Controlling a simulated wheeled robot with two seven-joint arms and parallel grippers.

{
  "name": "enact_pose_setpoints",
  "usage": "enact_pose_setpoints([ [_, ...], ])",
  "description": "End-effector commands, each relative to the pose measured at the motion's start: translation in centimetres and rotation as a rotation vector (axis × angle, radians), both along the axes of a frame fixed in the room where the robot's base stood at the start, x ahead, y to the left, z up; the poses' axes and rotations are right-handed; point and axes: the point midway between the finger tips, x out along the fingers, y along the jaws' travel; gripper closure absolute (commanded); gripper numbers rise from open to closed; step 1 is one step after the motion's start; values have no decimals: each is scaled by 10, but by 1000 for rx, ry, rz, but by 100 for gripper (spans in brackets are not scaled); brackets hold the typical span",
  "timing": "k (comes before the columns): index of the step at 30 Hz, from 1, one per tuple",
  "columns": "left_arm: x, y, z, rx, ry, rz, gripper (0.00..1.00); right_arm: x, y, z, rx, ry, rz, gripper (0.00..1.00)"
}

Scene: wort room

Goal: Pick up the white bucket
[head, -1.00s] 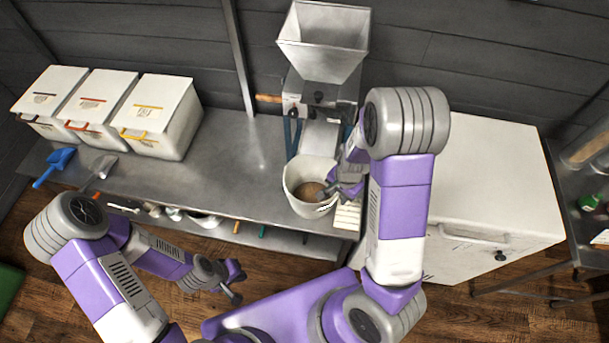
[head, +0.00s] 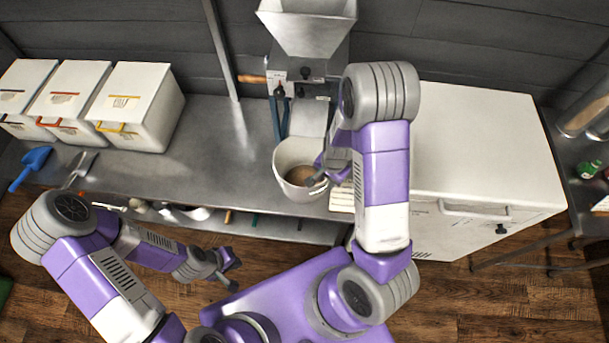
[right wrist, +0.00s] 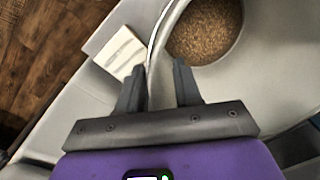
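The white bucket (head: 281,164) stands upright on the metal bench below the mill's chute, with brown grain (head: 299,175) inside. My right gripper (head: 318,182) is at the bucket's right-hand rim. In the right wrist view, the bucket rim (right wrist: 160,40) runs between the two fingers of my right gripper (right wrist: 160,78). The fingers are apart on either side of the wall, with a visible gap, so it looks open around the rim. My left gripper (head: 232,273) is open and empty in front of the bench, away from the bucket.
The mill (head: 305,75) with its hopper stands behind the bucket. A white cabinet (head: 480,150) is to the right, with a pale slatted block (head: 342,198) beside the bucket. Several white bins (head: 138,105), a blue scoop (head: 30,165) and a metal scoop lie left. The bench (head: 225,150) between is clear.

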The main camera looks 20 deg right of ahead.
Motion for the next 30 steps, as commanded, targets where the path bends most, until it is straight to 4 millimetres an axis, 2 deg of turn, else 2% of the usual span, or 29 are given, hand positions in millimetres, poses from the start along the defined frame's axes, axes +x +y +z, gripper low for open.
enact_pose_setpoints([
  [2,0,0,1,0,0,0,100,0,0,1,0,0,0,68],
  [6,0,0,1,0,0,0,100,0,0,1,0,0,0,89],
  [9,0,0,1,0,0,0,100,0,0,1,0,0,0,100],
  [30,0,0,1,0,0,0,100,-1,0,1,0,1,0,100],
])
